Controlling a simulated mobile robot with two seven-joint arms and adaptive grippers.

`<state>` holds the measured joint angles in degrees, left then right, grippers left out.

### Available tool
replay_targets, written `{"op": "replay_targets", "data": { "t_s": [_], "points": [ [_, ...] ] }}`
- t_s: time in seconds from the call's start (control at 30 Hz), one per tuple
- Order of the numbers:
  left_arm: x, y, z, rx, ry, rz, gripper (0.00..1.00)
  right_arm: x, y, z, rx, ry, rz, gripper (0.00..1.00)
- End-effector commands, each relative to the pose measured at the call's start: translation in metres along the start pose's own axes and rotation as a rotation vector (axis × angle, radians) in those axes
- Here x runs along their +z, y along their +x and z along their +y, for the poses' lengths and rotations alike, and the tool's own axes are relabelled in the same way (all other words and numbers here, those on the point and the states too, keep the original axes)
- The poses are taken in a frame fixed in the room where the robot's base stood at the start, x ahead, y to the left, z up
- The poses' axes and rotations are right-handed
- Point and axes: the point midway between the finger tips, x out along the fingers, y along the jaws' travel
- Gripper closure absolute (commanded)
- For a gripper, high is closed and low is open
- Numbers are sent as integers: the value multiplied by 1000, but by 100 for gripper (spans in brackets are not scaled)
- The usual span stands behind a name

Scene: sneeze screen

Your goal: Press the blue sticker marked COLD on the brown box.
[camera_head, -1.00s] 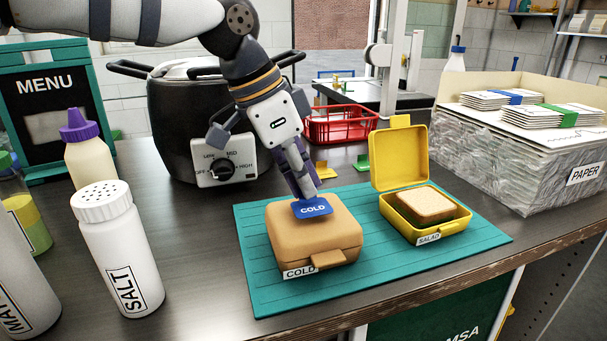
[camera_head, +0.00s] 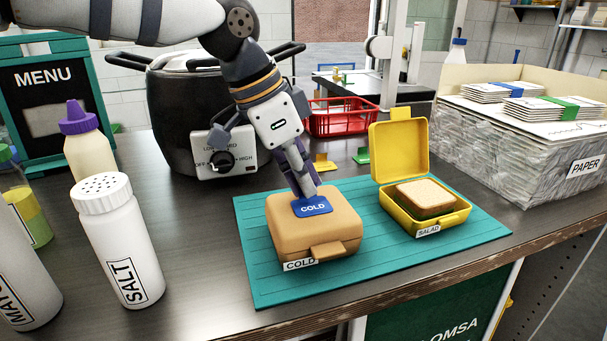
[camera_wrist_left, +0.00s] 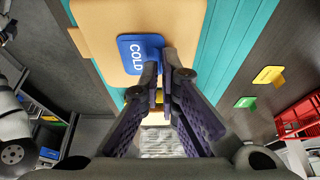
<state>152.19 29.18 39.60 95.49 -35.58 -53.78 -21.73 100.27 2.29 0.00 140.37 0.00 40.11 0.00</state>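The brown box (camera_head: 285,232) is closed and stands on the left of the teal mat (camera_head: 268,290), with a COLD label on its front. The blue sticker (camera_head: 313,207) marked COLD lies on its lid and looks flat against it. It also shows in the left wrist view (camera_wrist_left: 135,57). My left gripper (camera_head: 306,193) reaches down from above to the sticker. In the left wrist view its fingertips (camera_wrist_left: 162,66) close on the sticker's raised edge. Contact under the sticker is hidden. My right gripper is out of view.
An open yellow box (camera_head: 400,150) with a sandwich stands right of the brown box. A black cooker (camera_head: 170,120) stands behind the arm, and a salt shaker (camera_head: 120,245) at left. Yellow (camera_head: 322,162) and green (camera_head: 363,157) stickers lie behind the mat. A paper crate (camera_head: 520,170) is at right.

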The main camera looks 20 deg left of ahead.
Motion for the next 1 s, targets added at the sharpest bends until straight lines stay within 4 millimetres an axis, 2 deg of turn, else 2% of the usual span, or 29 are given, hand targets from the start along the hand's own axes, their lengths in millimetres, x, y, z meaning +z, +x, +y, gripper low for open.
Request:
{"op": "replay_targets", "data": {
  "t_s": [0.07, 0.2, 0.47, 0.57, 0.9, 1.0],
  "points": [
    [0, 0, 0, 0, 0, 0, 100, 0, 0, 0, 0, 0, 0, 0],
    [0, 0, 0, 0, 0, 0, 72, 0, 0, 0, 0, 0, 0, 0],
    [0, 0, 0, 0, 0, 0, 72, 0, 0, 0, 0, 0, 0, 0],
    [0, -7, 0, -2, -1, 1, 72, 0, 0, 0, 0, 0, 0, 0],
    [0, -92, 0, -3, -1, 3, 72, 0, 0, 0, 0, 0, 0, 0],
    [0, -109, -1, -2, -1, 1, 72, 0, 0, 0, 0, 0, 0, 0]
  ]
}}
